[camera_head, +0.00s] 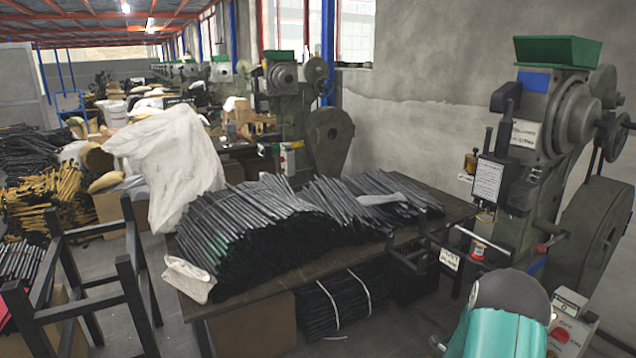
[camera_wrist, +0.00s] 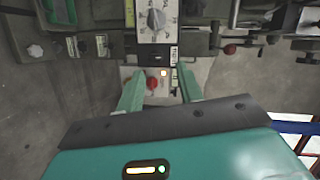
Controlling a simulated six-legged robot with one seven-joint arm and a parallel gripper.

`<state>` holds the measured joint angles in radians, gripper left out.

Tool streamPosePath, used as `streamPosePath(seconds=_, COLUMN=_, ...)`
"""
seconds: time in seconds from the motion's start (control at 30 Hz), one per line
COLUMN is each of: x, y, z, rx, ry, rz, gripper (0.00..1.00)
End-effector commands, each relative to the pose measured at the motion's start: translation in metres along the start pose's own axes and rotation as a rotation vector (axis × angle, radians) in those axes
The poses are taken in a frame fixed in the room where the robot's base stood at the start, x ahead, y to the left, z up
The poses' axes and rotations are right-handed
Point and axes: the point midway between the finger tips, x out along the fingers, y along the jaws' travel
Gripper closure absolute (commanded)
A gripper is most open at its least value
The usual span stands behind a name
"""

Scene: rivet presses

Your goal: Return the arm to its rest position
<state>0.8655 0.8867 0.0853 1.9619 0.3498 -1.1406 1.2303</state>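My arm (camera_head: 505,318) shows as a teal and dark grey part at the bottom right of the head view, in front of the rivet press. My gripper (camera_wrist: 160,72) shows in the wrist view with its two teal fingers apart and nothing held between them. A control box with a red button (camera_wrist: 152,84) and a lit yellow lamp shows in the gap between the fingers. I cannot tell whether the fingers touch it. In the head view the control box (camera_head: 570,325) stands just right of my arm. The fingers are hidden in the head view.
The green-topped rivet press (camera_head: 545,130) with a large wheel stands at the right. A table (camera_head: 285,275) bears piles of dark strips (camera_head: 265,225). A black metal frame (camera_head: 130,290) stands at the left. A second press (camera_head: 290,110) stands behind. A grey wall backs the presses.

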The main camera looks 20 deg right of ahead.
Motion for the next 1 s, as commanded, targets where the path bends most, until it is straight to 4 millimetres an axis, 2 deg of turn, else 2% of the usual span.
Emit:
streamPosePath(seconds=0.03, x=-0.007, y=-0.024, z=0.019, rx=-0.035, ry=-0.050, rz=0.005, gripper=0.64)
streamPosePath(seconds=0.17, x=-0.034, y=-0.071, z=0.065, rx=-0.159, ry=-0.190, rz=0.043, gripper=0.64)
streamPosePath(seconds=0.27, x=-0.063, y=-0.104, z=0.097, rx=-0.264, ry=-0.297, rz=0.064, gripper=0.64)
streamPosePath(seconds=0.4, x=-0.113, y=-0.144, z=0.135, rx=-0.419, ry=-0.447, rz=0.079, gripper=0.64)
streamPosePath(seconds=0.5, x=-0.154, y=-0.169, z=0.156, rx=-0.537, ry=-0.551, rz=0.080, gripper=0.64)
streamPosePath(seconds=0.6, x=-0.197, y=-0.190, z=0.171, rx=-0.658, ry=-0.652, rz=0.075, gripper=0.64)
streamPosePath(seconds=0.73, x=-0.258, y=-0.211, z=0.181, rx=-0.821, ry=-0.779, rz=0.057, gripper=0.64)
streamPosePath(seconds=0.87, x=-0.319, y=-0.226, z=0.181, rx=-0.987, ry=-0.900, rz=0.029, gripper=0.64)
streamPosePath(seconds=1.0, x=-0.384, y=-0.233, z=0.171, rx=-1.170, ry=-1.025, rz=-0.013, gripper=0.64)
